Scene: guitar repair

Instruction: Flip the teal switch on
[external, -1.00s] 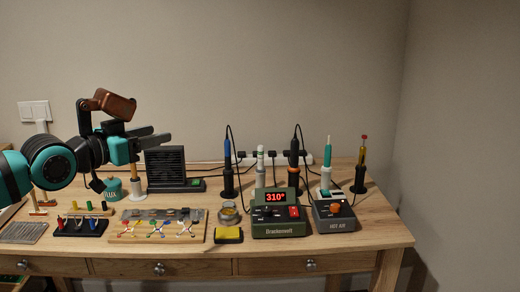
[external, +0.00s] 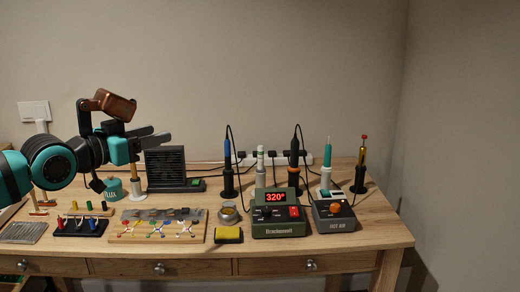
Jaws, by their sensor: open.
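I cannot clearly pick out a teal switch at this size. A small green rocker (external: 194,183) sits on the base of the black fan unit (external: 165,168). The grey hot air box (external: 334,216) has an orange knob and a small pale patch on top that is too small to read. The green station (external: 278,225) shows 320° in red and has a lit red switch (external: 294,212). My gripper (external: 160,137) is open and empty, above the left part of the bench, in front of or above the fan unit's left side.
Several upright tool stands line the back, among them a blue-handled iron (external: 227,150) and a teal-handled tool (external: 327,156). A power strip (external: 268,158) lies behind them.

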